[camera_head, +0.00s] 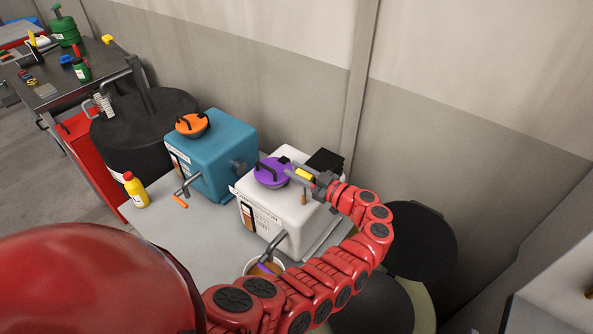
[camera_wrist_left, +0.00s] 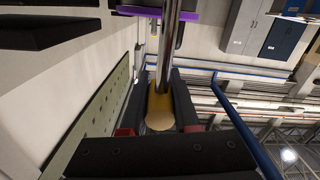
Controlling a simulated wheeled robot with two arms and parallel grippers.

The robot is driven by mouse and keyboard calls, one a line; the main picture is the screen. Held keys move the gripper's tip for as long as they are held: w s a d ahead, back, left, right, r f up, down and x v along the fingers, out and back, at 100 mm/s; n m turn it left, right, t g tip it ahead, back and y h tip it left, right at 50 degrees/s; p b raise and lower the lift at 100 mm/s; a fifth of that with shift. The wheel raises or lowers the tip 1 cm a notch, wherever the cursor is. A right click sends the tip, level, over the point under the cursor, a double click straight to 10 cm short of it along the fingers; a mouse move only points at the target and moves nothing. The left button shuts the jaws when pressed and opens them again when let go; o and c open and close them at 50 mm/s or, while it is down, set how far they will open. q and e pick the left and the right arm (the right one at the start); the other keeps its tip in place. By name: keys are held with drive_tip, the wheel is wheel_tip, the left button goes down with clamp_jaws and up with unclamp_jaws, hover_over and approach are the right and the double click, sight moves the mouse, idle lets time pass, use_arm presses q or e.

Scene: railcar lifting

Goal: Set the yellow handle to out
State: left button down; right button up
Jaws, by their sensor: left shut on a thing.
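The yellow handle (camera_head: 304,174) is at the upper right of the white box (camera_head: 275,224), beside its purple lid (camera_head: 271,172). My left gripper (camera_head: 309,177) is shut on the yellow handle. In the left wrist view the handle (camera_wrist_left: 159,108) lies between the two dark jaws, and a shiny metal rod (camera_wrist_left: 171,45) runs from it away from the gripper. The jaws cover part of the handle in the head view. Any position marking for the handle cannot be read. My right gripper is not in view.
A teal box (camera_head: 219,150) with an orange lid and a yellow bottle (camera_head: 136,190) stand to the left. A bowl (camera_head: 265,268) sits under the white box's spout. A dark drum (camera_head: 143,125) stands farther left. The wall (camera_head: 465,120) is close behind.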

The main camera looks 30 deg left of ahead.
use_arm(q)
drive_tip(key=c, duration=0.7)
unclamp_jaws()
drive_tip(key=shift+r, duration=0.3)
drive_tip(key=shift+o, duration=0.2)
drive_tip(key=shift+f, duration=0.1)
drive_tip(key=shift+d+f, duration=0.1)
drive_tip(key=shift+d, duration=0.1)
drive_tip(key=s+d+b, duration=0.2)
drive_tip(key=d+b, duration=0.6)
drive_tip(key=d, duration=0.9)
drive_tip(key=shift+s, duration=0.2)
drive_tip(key=shift+a, duration=0.2)
